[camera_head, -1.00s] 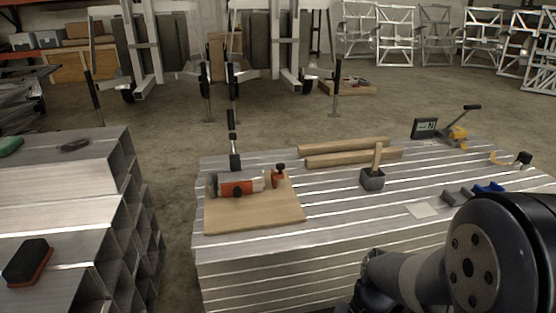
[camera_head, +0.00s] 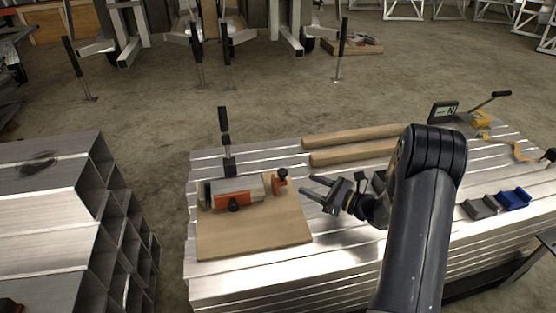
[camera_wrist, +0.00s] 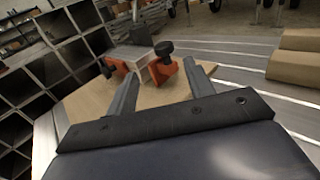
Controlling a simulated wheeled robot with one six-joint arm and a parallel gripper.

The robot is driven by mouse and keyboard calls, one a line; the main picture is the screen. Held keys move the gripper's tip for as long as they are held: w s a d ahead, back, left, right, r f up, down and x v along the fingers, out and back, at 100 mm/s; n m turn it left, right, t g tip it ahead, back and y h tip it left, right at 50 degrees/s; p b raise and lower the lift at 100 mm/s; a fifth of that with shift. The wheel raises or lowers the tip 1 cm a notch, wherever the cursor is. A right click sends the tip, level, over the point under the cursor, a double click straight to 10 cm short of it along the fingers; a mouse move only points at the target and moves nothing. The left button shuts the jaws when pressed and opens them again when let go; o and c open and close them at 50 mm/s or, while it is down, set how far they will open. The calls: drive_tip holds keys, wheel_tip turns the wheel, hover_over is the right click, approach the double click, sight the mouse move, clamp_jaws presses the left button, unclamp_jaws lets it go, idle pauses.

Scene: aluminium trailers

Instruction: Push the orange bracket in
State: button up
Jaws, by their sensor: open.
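A small orange bracket (camera_head: 279,184) with a black knob stands at the right end of a metal tube (camera_head: 238,185) on a wooden board (camera_head: 255,235). A second, longer orange piece (camera_head: 220,200) with a black knob runs along the tube's near side. My gripper (camera_head: 308,186) is open and empty, just right of the small bracket, its fingers pointing left toward it. A gap shows between them. In the wrist view, the small bracket (camera_wrist: 167,69) appears between and beyond my fingers (camera_wrist: 160,76), and the longer orange piece (camera_wrist: 120,69) is to its left.
A black-handled clamp (camera_head: 225,140) rises behind the tube. Two wooden bars (camera_head: 350,135) lie at the back of the bench. Grey and blue blocks (camera_head: 513,199) sit at the right. A stack of metal tubes (camera_head: 50,200) stands left across a gap.

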sight(282, 171)
drive_tip(key=shift+w, duration=0.3)
drive_tip(key=b+x, duration=0.2)
drive_tip(key=x, duration=0.8)
drive_tip(key=shift+w+a+r, duration=0.1)
drive_tip(key=shift+w+a, duration=0.05)
drive_tip(key=shift+a, duration=0.05)
drive_tip(key=shift+c, duration=0.4)
clamp_jaws()
